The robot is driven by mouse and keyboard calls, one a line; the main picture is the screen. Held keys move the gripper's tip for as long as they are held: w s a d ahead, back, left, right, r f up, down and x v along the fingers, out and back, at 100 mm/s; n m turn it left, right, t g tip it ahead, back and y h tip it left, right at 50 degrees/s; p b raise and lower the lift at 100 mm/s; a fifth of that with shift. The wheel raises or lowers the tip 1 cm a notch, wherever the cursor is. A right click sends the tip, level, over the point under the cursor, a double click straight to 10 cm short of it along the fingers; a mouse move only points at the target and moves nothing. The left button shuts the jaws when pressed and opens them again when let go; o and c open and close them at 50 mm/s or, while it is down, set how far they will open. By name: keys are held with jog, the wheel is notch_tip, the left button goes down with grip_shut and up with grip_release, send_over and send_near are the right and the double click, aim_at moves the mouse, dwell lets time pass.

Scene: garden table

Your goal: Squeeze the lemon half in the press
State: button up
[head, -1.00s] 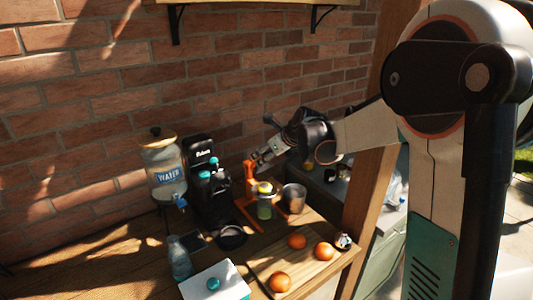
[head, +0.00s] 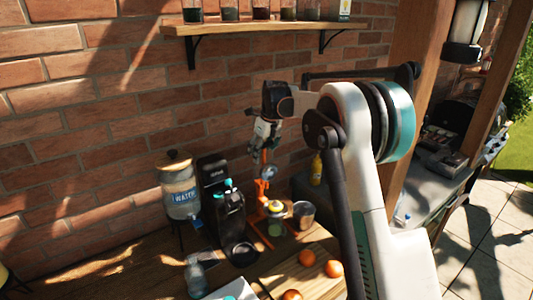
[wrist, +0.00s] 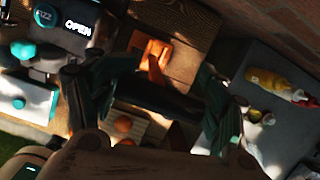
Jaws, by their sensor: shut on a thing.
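The orange press (head: 257,228) stands on the table beside the black machine, and its orange frame also shows in the wrist view (wrist: 152,55). My gripper (head: 262,140) is high above the press base, at the top of its raised lever. In the wrist view a dark bar, seemingly the press handle (wrist: 155,98), lies across between the fingers, and my gripper is shut on it. A grey round pressing part (head: 268,172) hangs below the lever. A yellow round thing, seemingly the lemon half (head: 275,207), sits in the press under it. A greenish glass (head: 275,228) stands below.
A metal cup (head: 302,214) stands just right of the press. The black machine (head: 222,205) and water dispenser (head: 181,195) stand left. Oranges (head: 307,258) lie in front on a wooden board. A brick wall is close behind, with a shelf (head: 262,28) above.

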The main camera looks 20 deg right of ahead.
aim_at(267, 163)
jog(key=shift+w+a+r, duration=0.1)
jog(key=shift+w+a, duration=0.05)
jog(key=shift+w, duration=0.3)
jog(key=shift+c, duration=0.2)
jog(key=o, duration=1.7)
jog(key=v, duration=1.2)
